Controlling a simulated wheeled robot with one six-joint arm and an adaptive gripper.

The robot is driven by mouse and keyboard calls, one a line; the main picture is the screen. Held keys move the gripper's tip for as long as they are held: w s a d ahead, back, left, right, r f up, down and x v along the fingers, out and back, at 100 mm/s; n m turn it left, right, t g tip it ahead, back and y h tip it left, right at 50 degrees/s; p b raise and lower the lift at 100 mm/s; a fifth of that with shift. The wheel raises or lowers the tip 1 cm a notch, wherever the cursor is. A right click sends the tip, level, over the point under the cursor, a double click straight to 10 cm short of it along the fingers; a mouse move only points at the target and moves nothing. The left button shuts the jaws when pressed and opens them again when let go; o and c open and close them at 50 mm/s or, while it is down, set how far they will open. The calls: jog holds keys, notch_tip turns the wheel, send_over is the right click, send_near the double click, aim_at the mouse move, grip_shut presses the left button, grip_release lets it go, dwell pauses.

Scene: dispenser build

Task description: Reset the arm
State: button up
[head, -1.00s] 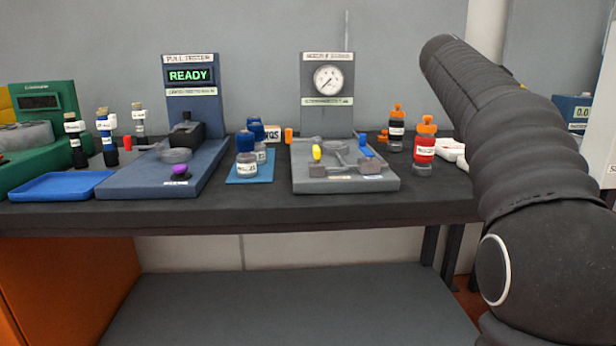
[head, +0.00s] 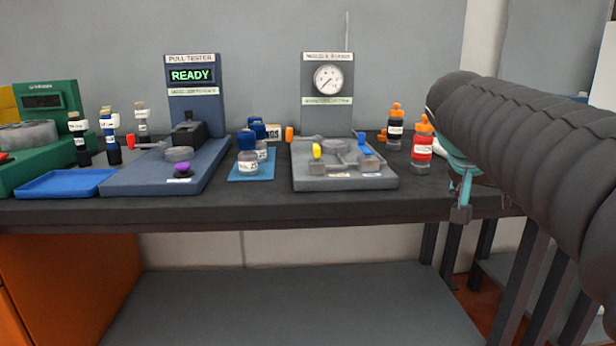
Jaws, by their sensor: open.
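My arm comes in from the right edge of the head view and reaches over the right end of the table. My gripper (head: 461,190) is teal and grey. It hangs at the arm's end near the table's front edge, to the right of the red bottle with the orange cap (head: 422,146). It is open and nothing shows in it. Part of the gripper is hidden behind the arm.
The dark table (head: 262,206) bears a blue pull tester (head: 195,95), a grey gauge station (head: 345,180), a blue tray (head: 64,183), a green machine (head: 45,100) and several small bottles. A black bottle with an orange cap (head: 395,128) stands behind the red one. The lower shelf (head: 290,305) is bare.

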jog(key=s+a+f+n+y, duration=0.3)
jog(key=s+a+f, duration=0.4)
jog(key=s+f, duration=0.2)
jog(key=s+a+f+n+y, duration=0.3)
jog(key=s+a+f, duration=0.3)
jog(key=s+f, duration=0.3)
notch_tip(320, 180, down, 3)
jog(key=shift+s+a+r+n, duration=0.2)
jog(key=shift+s+a+n, duration=0.15)
jog(key=shift+n, duration=0.05)
